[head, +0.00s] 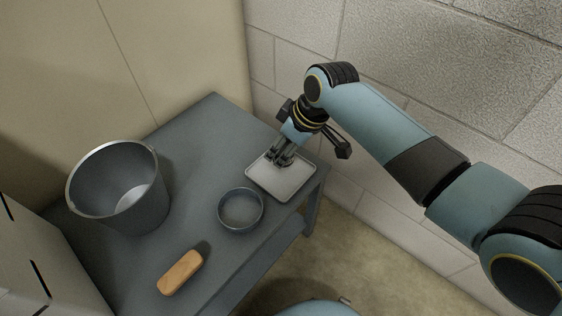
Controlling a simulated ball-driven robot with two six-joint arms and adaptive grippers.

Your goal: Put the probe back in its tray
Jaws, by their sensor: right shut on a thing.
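A shallow white square tray (285,187) lies on the grey table near its right corner. My right gripper (281,160) points down over the tray's back left part. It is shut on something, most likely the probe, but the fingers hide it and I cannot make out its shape. I cannot tell whether the held thing touches the tray floor. My left gripper is out of view.
A grey metal bucket (146,203) stands at the left of the table (205,125). A round grey dish (240,226) sits just left of the tray. An orange-brown block (180,272) lies near the front edge. A block wall (300,40) rises close behind my right arm.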

